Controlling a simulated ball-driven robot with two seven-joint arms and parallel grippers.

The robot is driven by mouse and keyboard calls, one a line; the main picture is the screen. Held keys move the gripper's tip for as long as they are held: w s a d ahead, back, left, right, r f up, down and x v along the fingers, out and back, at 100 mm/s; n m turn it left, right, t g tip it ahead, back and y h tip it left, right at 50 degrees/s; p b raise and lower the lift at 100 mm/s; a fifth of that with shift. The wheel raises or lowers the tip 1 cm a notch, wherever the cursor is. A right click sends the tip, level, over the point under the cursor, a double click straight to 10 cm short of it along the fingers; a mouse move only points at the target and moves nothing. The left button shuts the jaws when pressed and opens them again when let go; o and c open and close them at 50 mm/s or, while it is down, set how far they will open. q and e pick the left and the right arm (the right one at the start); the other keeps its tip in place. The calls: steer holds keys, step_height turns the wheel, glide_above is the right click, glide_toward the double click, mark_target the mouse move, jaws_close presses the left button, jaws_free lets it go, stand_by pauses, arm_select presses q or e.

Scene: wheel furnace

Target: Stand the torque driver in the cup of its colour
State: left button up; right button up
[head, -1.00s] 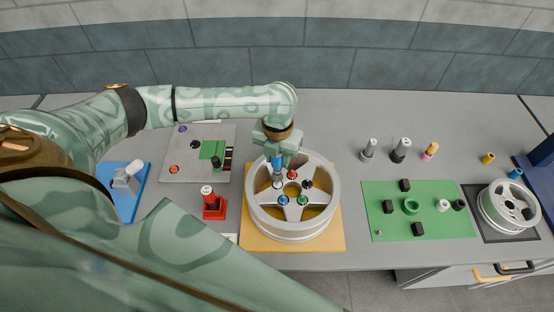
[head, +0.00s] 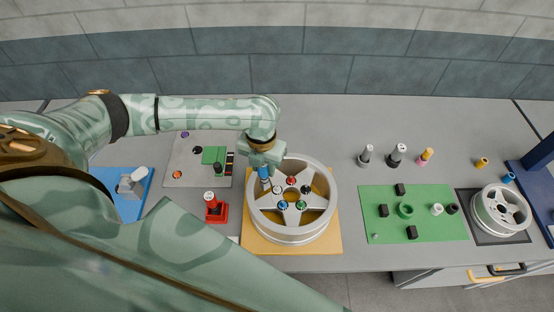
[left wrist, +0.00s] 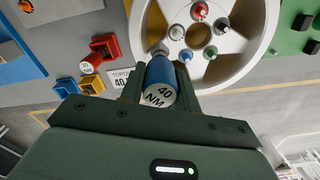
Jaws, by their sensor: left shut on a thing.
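My left gripper (head: 264,164) is shut on the blue torque driver (head: 264,173), above the left part of the large wheel. In the left wrist view the blue driver (left wrist: 160,80) is between the fingers, its white end reading "40 NM" towards the camera. A red cup (head: 215,214) stands left of the wheel with a white-topped driver in it. In the left wrist view the red cup (left wrist: 104,46), a yellow cup (left wrist: 92,84) and a blue cup (left wrist: 66,86) stand close together. My arm hides the yellow and blue cups in the head view. My right gripper is not in view.
The silver wheel (head: 331,205) with several coloured nuts lies on a yellow board (head: 331,243). A grey plate (head: 175,160) and a blue board (head: 131,207) lie to the left. A green mat (head: 430,230) with small parts lies right. The table behind the wheel is clear.

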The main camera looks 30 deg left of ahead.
arm_select(q)
steer(key=s+a+f, duration=0.3)
steer(key=s+a, duration=0.5)
steer(key=s, duration=0.2)
steer(key=s+a+f, duration=0.3)
steer(key=s+a, duration=0.6)
steer(key=s, duration=0.2)
steer(key=s+a+f, duration=0.2)
steer(key=s+a, duration=0.7)
steer(key=s, duration=0.2)
steer(key=shift+s+f+b, duration=0.2)
steer(key=shift+f+b, duration=0.15)
steer(key=shift+f, duration=0.05)
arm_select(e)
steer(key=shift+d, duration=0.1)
arm_select(q)
steer(key=shift+d+r, duration=0.1)
steer(key=shift+r, duration=0.05)
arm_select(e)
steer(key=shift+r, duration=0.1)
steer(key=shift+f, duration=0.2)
arm_select(q)
steer(key=shift+f+b, duration=1.6)
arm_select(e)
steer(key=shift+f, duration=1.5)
arm_select(q)
steer(key=shift+f+b, duration=1.25)
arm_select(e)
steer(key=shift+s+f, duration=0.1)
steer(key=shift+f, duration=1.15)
